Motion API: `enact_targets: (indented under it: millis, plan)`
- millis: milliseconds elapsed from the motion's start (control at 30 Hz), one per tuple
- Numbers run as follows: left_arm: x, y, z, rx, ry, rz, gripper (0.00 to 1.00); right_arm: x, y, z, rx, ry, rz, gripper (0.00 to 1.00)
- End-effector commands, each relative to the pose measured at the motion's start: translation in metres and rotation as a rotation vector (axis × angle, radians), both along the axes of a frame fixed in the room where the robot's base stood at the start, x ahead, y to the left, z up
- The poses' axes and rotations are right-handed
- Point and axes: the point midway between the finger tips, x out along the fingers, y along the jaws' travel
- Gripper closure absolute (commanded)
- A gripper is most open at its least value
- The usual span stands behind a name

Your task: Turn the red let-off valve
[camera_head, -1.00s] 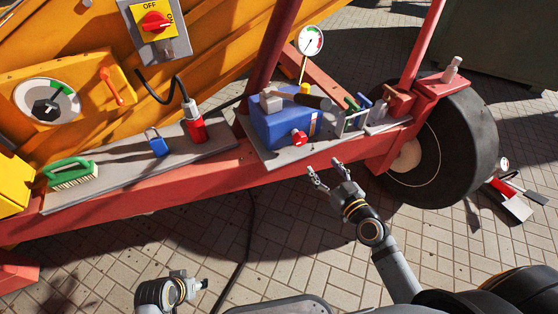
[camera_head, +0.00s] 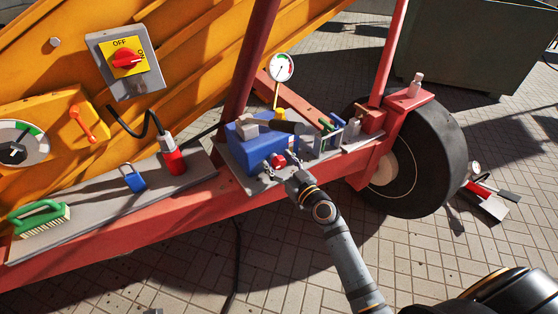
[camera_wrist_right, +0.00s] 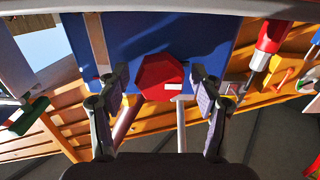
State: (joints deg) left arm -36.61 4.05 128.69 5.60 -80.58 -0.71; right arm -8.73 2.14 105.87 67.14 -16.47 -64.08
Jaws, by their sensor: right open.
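The red let-off valve (camera_head: 278,160) is a knob on the front face of the blue box (camera_head: 247,153), which stands on the grey plate of the red frame. In the right wrist view the valve (camera_wrist_right: 160,77) shows as a red faceted knob with a small white mark. My right gripper (camera_head: 280,167) is open at the valve. In the wrist view one finger is on each side of the knob, with a gap left and right. The fingertips reach close to the blue box; I cannot tell whether they touch it. My left gripper is not in view.
A pressure gauge (camera_head: 282,68) stands behind the box. A hammer lies on top of the box. Small tools and bottles (camera_head: 352,128) stand to its right. A red plug (camera_head: 172,158), a blue padlock (camera_head: 132,177) and a green brush (camera_head: 40,215) are at left. A wheel (camera_head: 425,160) is at right.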

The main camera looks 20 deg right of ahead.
Motion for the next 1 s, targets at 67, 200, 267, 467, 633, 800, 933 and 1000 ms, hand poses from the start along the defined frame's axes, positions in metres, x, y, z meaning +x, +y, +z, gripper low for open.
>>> enact_targets:
  millis: [67, 200, 267, 467, 633, 800, 933, 1000]
  plan:
    - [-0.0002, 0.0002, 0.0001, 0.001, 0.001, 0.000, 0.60, 0.0011, 0.0004, 0.0000, 0.000, 0.000, 0.000, 0.34]
    - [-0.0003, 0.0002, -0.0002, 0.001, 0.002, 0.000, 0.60, 0.0010, 0.0003, -0.0003, 0.000, 0.000, 0.000, 0.34]
    - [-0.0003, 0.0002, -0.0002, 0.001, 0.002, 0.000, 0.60, 0.0009, 0.0002, -0.0003, 0.000, 0.000, 0.000, 0.38]
    - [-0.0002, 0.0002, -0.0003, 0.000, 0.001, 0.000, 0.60, 0.0007, 0.0001, -0.0003, 0.000, 0.000, 0.000, 0.65]
    - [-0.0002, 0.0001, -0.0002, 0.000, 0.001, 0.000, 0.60, 0.0007, 0.0001, -0.0003, 0.000, 0.000, 0.000, 0.88]
    - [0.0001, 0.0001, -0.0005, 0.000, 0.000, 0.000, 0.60, 0.0006, 0.0000, -0.0005, 0.008, 0.002, 0.000, 0.89]
    - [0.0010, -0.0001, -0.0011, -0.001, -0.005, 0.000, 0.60, 0.0007, -0.0002, -0.0008, 0.039, 0.012, -0.001, 0.89]
    - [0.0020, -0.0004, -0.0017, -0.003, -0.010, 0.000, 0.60, 0.0007, -0.0004, -0.0010, 0.070, 0.020, -0.001, 0.89]
